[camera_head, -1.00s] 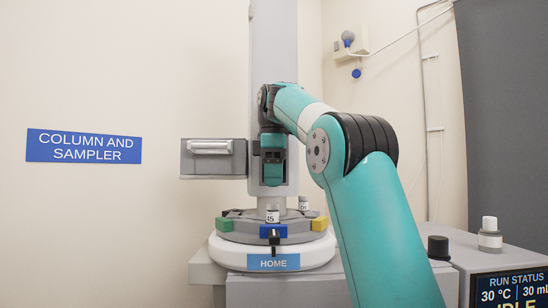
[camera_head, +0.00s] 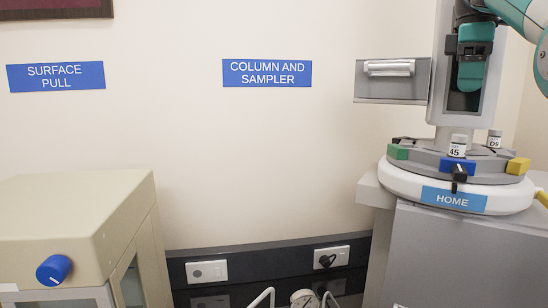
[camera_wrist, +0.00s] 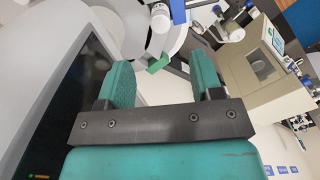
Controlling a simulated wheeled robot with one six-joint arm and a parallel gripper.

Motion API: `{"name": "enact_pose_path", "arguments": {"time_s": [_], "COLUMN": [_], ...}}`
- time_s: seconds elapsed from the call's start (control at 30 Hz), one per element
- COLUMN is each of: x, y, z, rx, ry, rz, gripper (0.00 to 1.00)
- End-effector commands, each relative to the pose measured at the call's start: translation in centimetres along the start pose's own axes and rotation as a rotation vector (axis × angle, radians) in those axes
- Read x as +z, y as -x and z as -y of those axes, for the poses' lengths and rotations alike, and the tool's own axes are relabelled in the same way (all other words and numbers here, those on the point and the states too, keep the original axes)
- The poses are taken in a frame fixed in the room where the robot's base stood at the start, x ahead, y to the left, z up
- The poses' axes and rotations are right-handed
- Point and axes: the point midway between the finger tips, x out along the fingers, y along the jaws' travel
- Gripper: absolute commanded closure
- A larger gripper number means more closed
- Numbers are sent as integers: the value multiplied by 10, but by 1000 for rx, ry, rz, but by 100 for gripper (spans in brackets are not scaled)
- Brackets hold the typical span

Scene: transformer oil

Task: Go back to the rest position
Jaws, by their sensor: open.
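My gripper (camera_wrist: 163,78) is open in the wrist view, with its two teal fingers apart and nothing between them. In the head view my gripper (camera_head: 470,85) hangs at the upper right, in front of the grey column (camera_head: 447,112) and above the round sampler carousel (camera_head: 447,185) marked HOME. It is apart from the vial labelled 45 (camera_head: 457,146) and the vial labelled D9 (camera_head: 494,139), which stand upright on the carousel. Much of my arm is outside the head view.
A grey drawer-like box (camera_head: 392,80) juts left from the column. A beige cabinet with a blue knob (camera_head: 54,269) stands at the lower left. Wall sockets (camera_head: 207,272) and a round gauge (camera_head: 303,298) are low between them. The wall area between is open.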

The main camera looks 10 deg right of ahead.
Motion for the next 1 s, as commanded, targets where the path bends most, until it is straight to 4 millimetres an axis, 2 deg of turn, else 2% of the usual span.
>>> {"name": "enact_pose_path", "arguments": {"time_s": [0.07, 0.17, 0.27, 0.37, 0.5, 0.67, 0.8, 0.9, 1.0], "x": [-4, -19, -44, -72, -103, -119, -113, -100, -85], "y": [-6, -28, -66, -113, -183, -267, -338, -379, -410], "z": [2, 11, 29, 59, 114, 194, 269, 317, 354], "rx": [1, 10, 25, 39, 35, -16, -96, -162, -221], "ry": [3, 7, 15, 22, 31, 27, 6, -18, -45], "rz": [2, 7, 7, -10, -55, -122, -176, -202, -216], "gripper": [40, 40, 40, 40, 40, 40, 40, 40, 40]}}
